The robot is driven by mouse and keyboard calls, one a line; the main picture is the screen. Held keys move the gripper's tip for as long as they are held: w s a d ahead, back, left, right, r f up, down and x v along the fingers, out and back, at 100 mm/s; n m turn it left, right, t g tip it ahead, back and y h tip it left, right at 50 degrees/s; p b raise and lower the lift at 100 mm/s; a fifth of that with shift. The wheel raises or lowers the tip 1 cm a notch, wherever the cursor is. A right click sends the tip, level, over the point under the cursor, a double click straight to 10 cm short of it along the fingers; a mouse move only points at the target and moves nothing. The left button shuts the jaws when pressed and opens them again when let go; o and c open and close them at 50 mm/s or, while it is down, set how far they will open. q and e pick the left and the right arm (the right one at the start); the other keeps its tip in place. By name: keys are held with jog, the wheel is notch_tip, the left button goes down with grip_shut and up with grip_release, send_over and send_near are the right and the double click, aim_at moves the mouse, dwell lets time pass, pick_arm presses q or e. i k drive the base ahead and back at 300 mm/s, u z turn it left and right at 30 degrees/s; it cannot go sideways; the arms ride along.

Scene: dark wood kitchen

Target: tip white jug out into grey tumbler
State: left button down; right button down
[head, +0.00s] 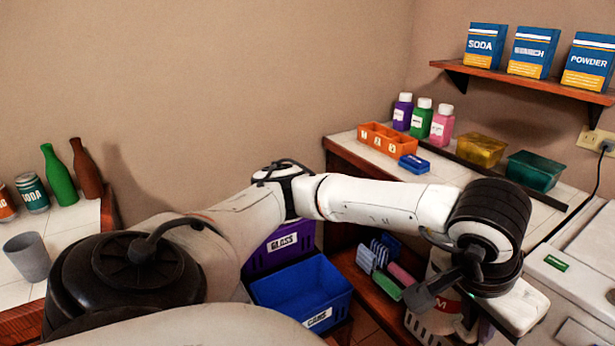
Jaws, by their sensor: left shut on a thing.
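The grey tumbler (27,257) stands upright on the white-tiled counter at the far left, apart from my grippers. My left arm reaches across the picture to the right, and my left gripper (436,289) points down at the lower right, far from the tumbler. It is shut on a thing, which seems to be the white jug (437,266). Gripper and wrist hide much of this white thing, so its tilt and contents cannot be told. My right gripper is out of view.
Green and brown bottles (59,175) and soda cans (32,191) stand near the tumbler. A blue bin (302,292) sits low between the counters. The right counter holds an orange crate (387,141), several bottles and two tubs. A shelf (530,82) holds boxes above.

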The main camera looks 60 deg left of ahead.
aim_at(27, 251)
jog(key=i, duration=0.65)
jog(key=u, duration=3.35)
jog(key=i, duration=1)
